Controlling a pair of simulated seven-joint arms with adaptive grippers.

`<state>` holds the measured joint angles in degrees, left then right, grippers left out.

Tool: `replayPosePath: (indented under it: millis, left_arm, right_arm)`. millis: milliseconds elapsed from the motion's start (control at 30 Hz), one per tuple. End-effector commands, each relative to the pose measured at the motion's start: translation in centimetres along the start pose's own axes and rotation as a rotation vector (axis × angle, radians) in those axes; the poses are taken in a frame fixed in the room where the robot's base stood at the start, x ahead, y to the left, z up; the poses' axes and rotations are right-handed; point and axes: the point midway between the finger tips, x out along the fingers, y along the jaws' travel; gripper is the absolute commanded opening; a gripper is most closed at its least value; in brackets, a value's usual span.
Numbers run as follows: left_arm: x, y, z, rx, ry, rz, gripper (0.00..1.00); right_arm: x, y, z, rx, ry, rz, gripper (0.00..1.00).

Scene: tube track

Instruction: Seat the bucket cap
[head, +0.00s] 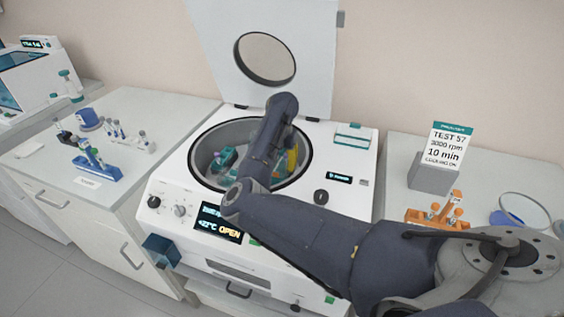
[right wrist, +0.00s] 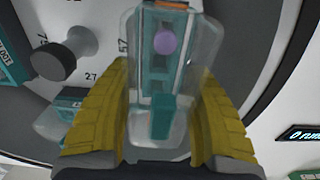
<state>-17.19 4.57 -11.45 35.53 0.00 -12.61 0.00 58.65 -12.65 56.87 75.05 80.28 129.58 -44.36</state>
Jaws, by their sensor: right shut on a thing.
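The clear bucket cap (right wrist: 202,62) is between the two yellow fingers of my right gripper (right wrist: 163,85) in the right wrist view. The gripper is shut on it. Directly beneath or behind the cap is a teal bucket (right wrist: 146,62) holding a tube with a purple top (right wrist: 166,40). I cannot tell whether the cap touches the bucket. In the head view, the right gripper (head: 291,158) is down inside the open centrifuge bowl (head: 207,143), at its right side. My arm hides much of the bowl. My left gripper is not in view.
The centrifuge lid (head: 300,25) stands open behind the bowl. The right wrist view shows a grey rotor knob (right wrist: 75,48) and another teal bucket (right wrist: 10,62) at left. A blue tube rack (head: 98,168) stands on the left bench, an orange rack (head: 437,216) on the right.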

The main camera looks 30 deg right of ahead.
Motion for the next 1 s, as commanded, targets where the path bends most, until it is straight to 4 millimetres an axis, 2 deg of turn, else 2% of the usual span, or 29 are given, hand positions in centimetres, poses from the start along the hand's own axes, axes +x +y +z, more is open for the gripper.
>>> replayPosePath:
  millis: [600,1000]
  left_arm:
    - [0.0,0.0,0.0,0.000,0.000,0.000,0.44]
    - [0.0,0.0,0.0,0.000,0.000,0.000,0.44]
  right_arm:
    - [0.4,0.0,0.0,0.000,0.000,0.000,0.21]
    - [1.5,0.0,0.0,-0.001,0.000,-0.001,0.21]
